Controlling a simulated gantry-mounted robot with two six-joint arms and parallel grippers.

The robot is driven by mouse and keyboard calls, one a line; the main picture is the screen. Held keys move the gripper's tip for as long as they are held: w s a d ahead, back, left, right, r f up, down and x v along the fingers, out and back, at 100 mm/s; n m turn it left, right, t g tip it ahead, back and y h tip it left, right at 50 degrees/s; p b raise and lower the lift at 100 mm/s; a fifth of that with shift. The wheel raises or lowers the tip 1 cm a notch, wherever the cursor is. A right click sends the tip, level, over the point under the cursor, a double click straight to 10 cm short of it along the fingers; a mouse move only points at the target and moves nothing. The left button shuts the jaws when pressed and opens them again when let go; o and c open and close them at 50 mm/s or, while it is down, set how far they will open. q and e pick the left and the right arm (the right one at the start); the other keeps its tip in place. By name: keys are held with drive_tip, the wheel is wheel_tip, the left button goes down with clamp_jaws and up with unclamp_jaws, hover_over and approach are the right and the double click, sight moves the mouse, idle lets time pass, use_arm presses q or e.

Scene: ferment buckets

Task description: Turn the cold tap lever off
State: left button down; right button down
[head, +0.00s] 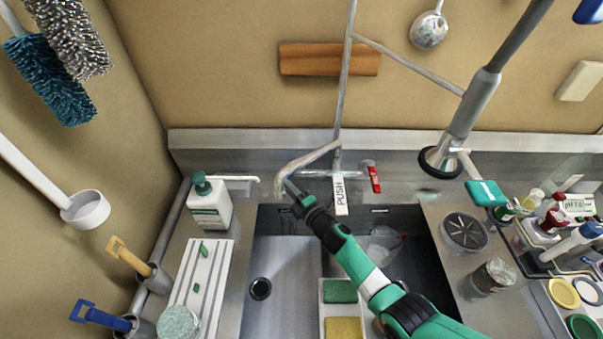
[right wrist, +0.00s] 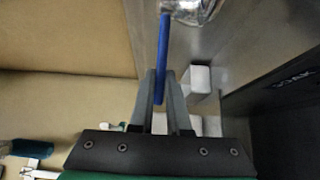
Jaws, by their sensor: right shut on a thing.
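In the right wrist view, the blue tap lever (right wrist: 163,45) is a thin flat bar that runs from a shiny metal tap body (right wrist: 190,10) down between my fingers. My right gripper (right wrist: 161,78) is shut on this lever, with one finger on each side. In the head view, my right gripper (head: 288,186) is at the tap's left side, beside the spout, and hides the blue lever. The red lever (head: 374,179) is on the tap's right side, apart from my gripper. My left gripper is not in view.
A white PUSH tag (head: 340,195) hangs at the tap's middle. The metal spout (head: 300,160) is close to my right gripper. A soap bottle (head: 211,203) stands to the left. The sink basin (head: 285,280) lies below, with sponges in a white tray (head: 322,312).

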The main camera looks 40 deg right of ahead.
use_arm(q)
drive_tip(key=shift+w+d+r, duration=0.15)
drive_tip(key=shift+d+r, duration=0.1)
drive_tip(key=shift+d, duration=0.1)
use_arm(e)
drive_tip(key=shift+s+d, duration=0.1)
drive_tip(key=c, duration=0.9)
unclamp_jaws()
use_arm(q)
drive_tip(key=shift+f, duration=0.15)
